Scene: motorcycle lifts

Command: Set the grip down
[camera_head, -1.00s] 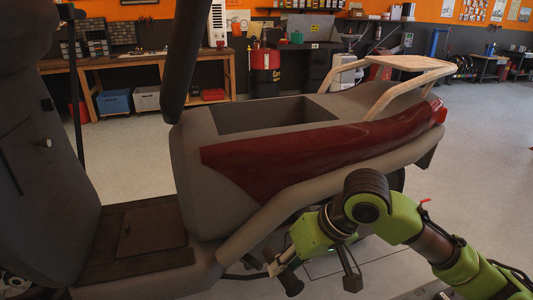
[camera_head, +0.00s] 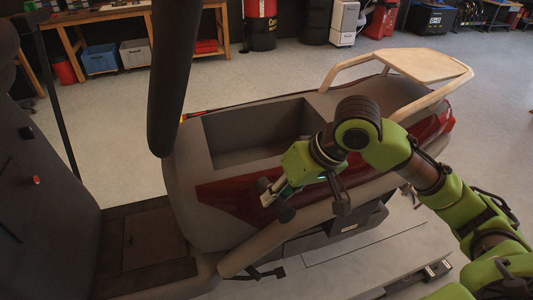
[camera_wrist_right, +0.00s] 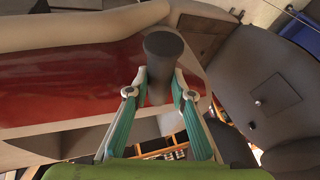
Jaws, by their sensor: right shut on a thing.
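My right gripper (camera_head: 274,194) is shut on a dark, short cylindrical grip (camera_head: 285,212). It holds the grip in front of the scooter's red side panel (camera_head: 230,196), below the open compartment (camera_head: 250,135) in the scooter body. In the right wrist view the grip (camera_wrist_right: 163,46) stands out between the two fingertips (camera_wrist_right: 160,84), its round dark end toward the camera. The fingers hide part of it. Whether the grip touches the scooter cannot be told. My left gripper is not in view.
The scooter's flat footboard (camera_head: 150,240) lies left of the body. A pale wooden rack (camera_head: 420,64) is at the scooter's rear. A dark upright bar (camera_head: 172,75) crosses the view. A workbench with a blue bin (camera_head: 100,58) stands behind, with clear floor between.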

